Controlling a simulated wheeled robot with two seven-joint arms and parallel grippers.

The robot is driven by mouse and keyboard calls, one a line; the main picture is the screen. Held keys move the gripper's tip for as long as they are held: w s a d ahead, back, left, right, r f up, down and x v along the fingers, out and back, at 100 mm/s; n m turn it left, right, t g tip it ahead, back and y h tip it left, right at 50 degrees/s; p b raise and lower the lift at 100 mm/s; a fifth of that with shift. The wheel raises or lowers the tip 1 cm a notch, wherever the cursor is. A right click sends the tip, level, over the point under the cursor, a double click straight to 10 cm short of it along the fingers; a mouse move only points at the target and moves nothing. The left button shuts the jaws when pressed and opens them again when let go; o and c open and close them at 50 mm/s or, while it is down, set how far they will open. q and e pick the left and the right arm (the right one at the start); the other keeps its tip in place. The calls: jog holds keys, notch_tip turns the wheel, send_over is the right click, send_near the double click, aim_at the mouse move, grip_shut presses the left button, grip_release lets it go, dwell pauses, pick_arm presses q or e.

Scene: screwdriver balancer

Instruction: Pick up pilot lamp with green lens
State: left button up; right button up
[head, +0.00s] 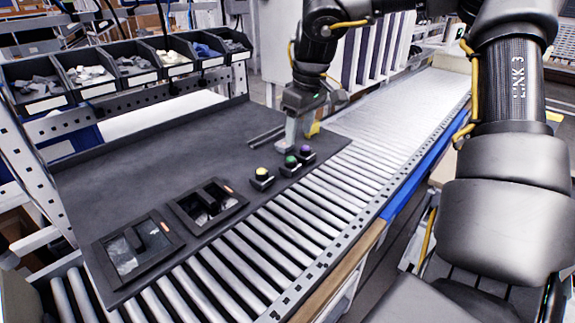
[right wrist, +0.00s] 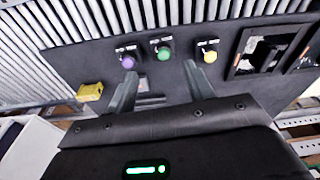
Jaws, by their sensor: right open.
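The pilot lamp with the green lens (head: 291,161) stands upright on the dark mat, in the middle of a row of three. The purple-lens lamp (head: 305,150) and yellow-lens lamp (head: 261,173) stand on either side of it. My right gripper (head: 292,140) points down just behind the green lamp, apart from it. In the right wrist view the green lamp (right wrist: 163,53) shows beyond the gap between the two open, empty fingers (right wrist: 161,78). The purple lamp (right wrist: 128,60) lies near the line of the left finger. My left gripper is not in view.
A yellow block (head: 314,129) is close beside my right gripper, with dark rods (head: 266,136) behind. Two framed trays (head: 208,205) lie front left. The roller conveyor (head: 330,190) borders the mat's right side. Parts bins (head: 88,75) line the back. The mat's middle is clear.

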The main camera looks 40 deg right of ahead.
aim_at(291, 157)
jog(key=f, duration=0.1)
jog(key=w+f, duration=0.1)
jog(key=f, duration=0.1)
jog(key=f+p, duration=0.1)
jog(key=shift+w+a+f, duration=0.2)
jog(key=shift+a+f, duration=0.2)
jog(key=shift+f, duration=0.2)
jog(key=shift+d, duration=0.1)
jog(key=shift+s, duration=0.15)
jog(key=shift+f+p, duration=0.4)
jog(key=shift+p, duration=0.15)
jog(key=f, duration=0.1)
jog(key=w+f+p, duration=0.1)
jog(key=f, duration=0.1)
jog(key=shift+w+f, duration=0.1)
jog(key=shift+f, duration=0.55)
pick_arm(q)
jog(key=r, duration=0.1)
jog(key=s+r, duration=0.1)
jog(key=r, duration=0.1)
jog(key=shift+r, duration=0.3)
pick_arm(e)
jog(key=shift+r, duration=0.1)
jog(key=shift+c, duration=0.3)
